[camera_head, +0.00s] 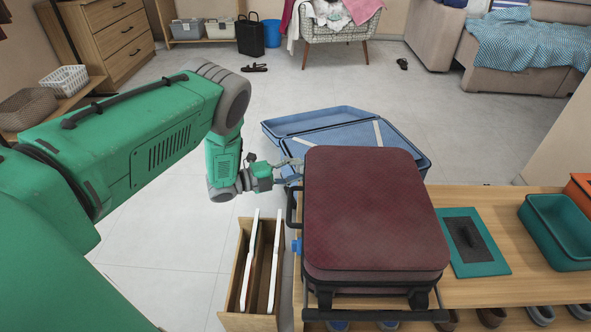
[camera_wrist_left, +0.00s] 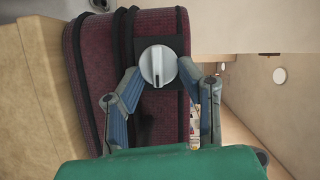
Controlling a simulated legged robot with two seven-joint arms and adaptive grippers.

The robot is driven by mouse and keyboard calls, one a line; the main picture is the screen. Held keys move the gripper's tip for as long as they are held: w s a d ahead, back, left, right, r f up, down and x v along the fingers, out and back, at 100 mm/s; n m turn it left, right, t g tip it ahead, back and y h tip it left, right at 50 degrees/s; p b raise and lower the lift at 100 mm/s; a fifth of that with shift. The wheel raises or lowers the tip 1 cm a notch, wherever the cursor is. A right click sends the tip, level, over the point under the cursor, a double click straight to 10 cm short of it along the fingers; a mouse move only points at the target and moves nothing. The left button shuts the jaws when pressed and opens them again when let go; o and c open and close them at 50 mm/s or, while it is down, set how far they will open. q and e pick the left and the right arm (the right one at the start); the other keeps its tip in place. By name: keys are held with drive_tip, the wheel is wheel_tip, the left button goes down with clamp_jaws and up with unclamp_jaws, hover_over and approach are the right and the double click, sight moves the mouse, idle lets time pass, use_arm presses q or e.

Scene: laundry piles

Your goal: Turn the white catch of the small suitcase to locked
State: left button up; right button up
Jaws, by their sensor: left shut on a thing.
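The small suitcase (camera_head: 370,210) is maroon with black trim and lies on the wooden bench in the head view. Its side shows in the left wrist view (camera_wrist_left: 160,20). The white catch (camera_wrist_left: 158,66) is a round knob with a raised ridge on a dark plate, and the ridge stands about upright in the wrist picture. My left gripper (camera_head: 287,168) is at the suitcase's far left corner. In the wrist view its fingers (camera_wrist_left: 160,80) are on both sides of the catch, shut on it. The catch is hidden in the head view. My right gripper is out of view.
An open blue suitcase (camera_head: 345,135) lies on the floor behind. A wooden box with white panels (camera_head: 250,275) stands left of the bench (camera_head: 490,205). A teal board (camera_head: 470,242) and teal tray (camera_head: 560,230) are on the right. Floor on the left is clear.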

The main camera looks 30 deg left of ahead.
use_arm(q)
drive_tip(key=shift+s+f+m, duration=0.15)
drive_tip(key=shift+f+m, duration=0.2)
drive_tip(key=shift+m, duration=0.35)
drive_tip(key=shift+t, duration=0.3)
drive_tip(key=shift+d, duration=0.1)
drive_tip(key=o, duration=1.2)
drive_tip(key=shift+c, duration=0.2)
drive_tip(key=shift+r, duration=0.1)
drive_tip(key=v, duration=1.1)
drive_tip(key=shift+s+a+f, duration=0.2)
drive_tip(key=shift+a+f, duration=0.05)
drive_tip(key=shift+a, duration=0.2)
